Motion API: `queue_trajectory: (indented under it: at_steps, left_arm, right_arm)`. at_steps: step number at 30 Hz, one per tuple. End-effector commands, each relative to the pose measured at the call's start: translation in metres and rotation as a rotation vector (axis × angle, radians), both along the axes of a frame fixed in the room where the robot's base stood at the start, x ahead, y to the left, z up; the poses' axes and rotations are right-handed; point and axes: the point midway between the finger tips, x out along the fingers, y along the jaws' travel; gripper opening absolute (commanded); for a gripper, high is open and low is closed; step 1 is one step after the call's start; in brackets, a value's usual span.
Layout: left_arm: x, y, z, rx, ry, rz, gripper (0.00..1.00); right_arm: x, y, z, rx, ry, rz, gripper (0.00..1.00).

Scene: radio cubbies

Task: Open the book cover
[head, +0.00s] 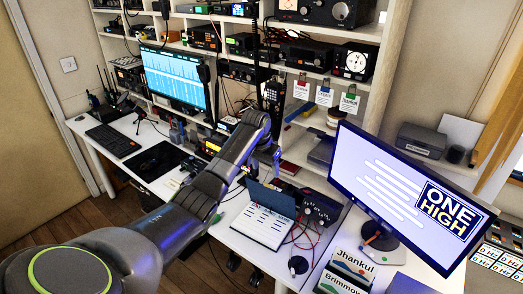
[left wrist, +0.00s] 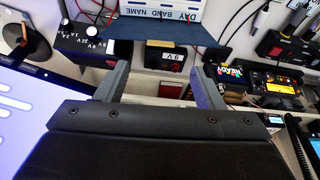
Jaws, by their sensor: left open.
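The book (head: 262,227) lies on the white desk with a page of printed lines showing. Its dark blue cover (head: 270,197) stands up at the far edge of the page, tilted away from it. In the left wrist view the cover (left wrist: 160,31) crosses the top, with the page (left wrist: 160,12) headed "DAY BAND NAME" beyond it. My left gripper (head: 267,166) is above and behind the cover in the head view. Its two fingers (left wrist: 162,84) are apart with nothing held between them, and they look clear of the cover. My right gripper is not in view.
A black box with knobs (head: 320,208) and red cables sit right of the book. A monitor (head: 405,195) stands further right, and another screen (head: 175,78) stands at the left. Shelves of radios line the back.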

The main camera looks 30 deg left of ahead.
Motion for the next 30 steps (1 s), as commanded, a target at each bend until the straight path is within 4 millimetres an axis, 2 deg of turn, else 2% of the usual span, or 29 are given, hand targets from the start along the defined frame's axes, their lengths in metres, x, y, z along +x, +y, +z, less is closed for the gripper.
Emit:
queue_trajectory:
  at_steps: [6, 13, 24, 28, 30]
  left_arm:
    - [-0.011, 0.001, 0.045, 0.002, -0.005, 0.001, 0.62]
    - [-0.02, 0.0, 0.076, 0.0, -0.002, 0.0, 0.62]
    - [-0.022, 0.0, 0.083, -0.001, 0.001, 0.0, 0.62]
    - [-0.024, -0.001, 0.077, 0.003, 0.003, -0.002, 0.46]
    - [-0.03, -0.003, 0.063, 0.011, 0.007, -0.007, 0.37]
  right_arm:
    - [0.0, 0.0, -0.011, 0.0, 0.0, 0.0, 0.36]
    - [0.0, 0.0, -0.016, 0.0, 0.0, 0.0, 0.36]
    - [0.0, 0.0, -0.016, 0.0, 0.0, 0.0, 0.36]
    - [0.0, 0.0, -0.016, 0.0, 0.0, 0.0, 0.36]
    - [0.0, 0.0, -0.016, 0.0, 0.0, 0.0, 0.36]
